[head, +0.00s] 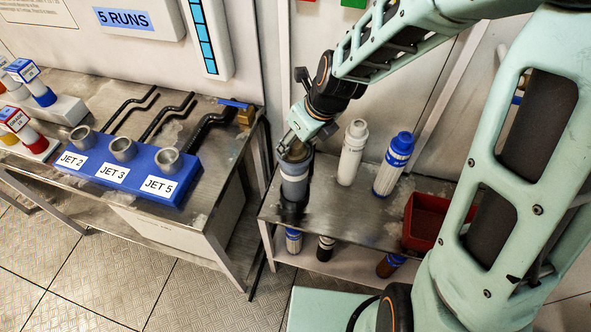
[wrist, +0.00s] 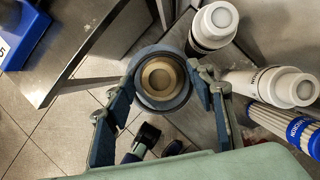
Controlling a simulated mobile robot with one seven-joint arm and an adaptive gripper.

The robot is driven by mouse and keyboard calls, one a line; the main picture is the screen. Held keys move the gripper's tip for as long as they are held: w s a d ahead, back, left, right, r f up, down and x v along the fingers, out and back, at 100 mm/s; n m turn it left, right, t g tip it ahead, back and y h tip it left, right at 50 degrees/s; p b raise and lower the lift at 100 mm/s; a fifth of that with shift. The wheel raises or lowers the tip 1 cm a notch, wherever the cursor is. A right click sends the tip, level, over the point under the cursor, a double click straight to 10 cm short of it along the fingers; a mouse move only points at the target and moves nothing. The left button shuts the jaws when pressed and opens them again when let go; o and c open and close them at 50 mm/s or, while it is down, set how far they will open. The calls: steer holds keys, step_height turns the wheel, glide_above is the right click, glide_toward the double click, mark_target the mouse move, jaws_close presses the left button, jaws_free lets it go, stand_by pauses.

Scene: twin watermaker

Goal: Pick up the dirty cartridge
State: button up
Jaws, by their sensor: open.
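A grey-blue cylinder (head: 294,187) with a dark base stands upright at the left end of the metal bench. My gripper (head: 297,153) is right over this top in the head view. In the wrist view my gripper (wrist: 165,92) is open, with one finger on each side of the rim. I cannot tell whether the fingers touch it.
A white cartridge (head: 352,153) and a blue-and-white cartridge (head: 393,164) stand close to the right. A red bin (head: 424,222) is farther right. Several cartridges, including a black-and-white one (head: 325,248), are on the lower shelf. A blue jet block (head: 130,170) is on the left table.

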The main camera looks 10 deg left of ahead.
steer(key=shift+c, duration=0.3)
steer(key=c, duration=1.1)
steer(key=shift+r, duration=0.1)
